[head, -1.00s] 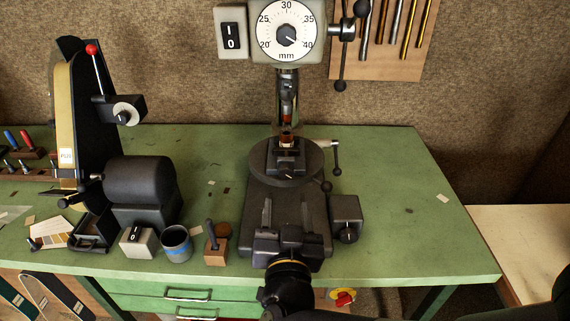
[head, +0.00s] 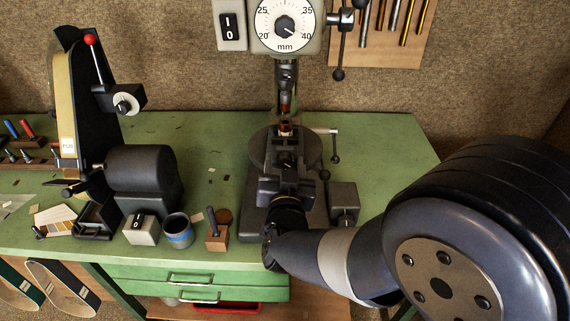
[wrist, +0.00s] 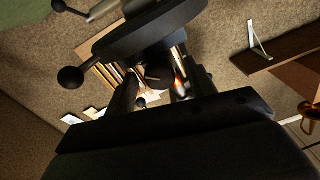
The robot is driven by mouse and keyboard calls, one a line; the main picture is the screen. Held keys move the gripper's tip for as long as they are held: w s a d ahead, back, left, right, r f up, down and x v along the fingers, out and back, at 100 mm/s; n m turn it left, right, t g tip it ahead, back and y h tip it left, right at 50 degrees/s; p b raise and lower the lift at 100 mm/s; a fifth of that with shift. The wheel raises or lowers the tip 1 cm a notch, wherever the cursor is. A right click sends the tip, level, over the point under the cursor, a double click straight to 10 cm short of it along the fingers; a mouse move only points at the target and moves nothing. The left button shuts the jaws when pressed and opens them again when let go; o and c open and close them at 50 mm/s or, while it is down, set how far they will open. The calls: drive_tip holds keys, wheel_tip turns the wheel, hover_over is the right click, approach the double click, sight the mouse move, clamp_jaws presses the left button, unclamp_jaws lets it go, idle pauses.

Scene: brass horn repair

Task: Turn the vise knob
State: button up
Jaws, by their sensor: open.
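The dark vise (head: 286,143) sits on the round drill press table (head: 258,150), with a small copper-brown piece (head: 285,128) at its top. My gripper (head: 288,168) is open at the front of the vise, its two fingers pointing toward it. The vise knob is not clearly distinguishable; it lies around the fingertips, and I cannot tell whether they touch it. In the wrist view the open fingers (wrist: 155,88) stand apart under the dark round table (wrist: 150,28), with a shiny, copper-tinted part beside the right finger.
A ball-ended handle (head: 336,146) stands right of the round table. A dial head (head: 285,25) is above. The green bench (head: 395,150) is clear at right.

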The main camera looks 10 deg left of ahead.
drive_tip(key=c, duration=1)
drive_tip(key=shift+o, duration=0.2)
drive_tip(key=shift+f+m+b, duration=0.15)
drive_tip(key=shift+m+b, duration=0.25)
drive_tip(key=shift+b, duration=0.45)
drive_tip(key=o, duration=1)
drive_tip(key=shift+c, duration=0.2)
drive_tip(key=shift+s, duration=0.1)
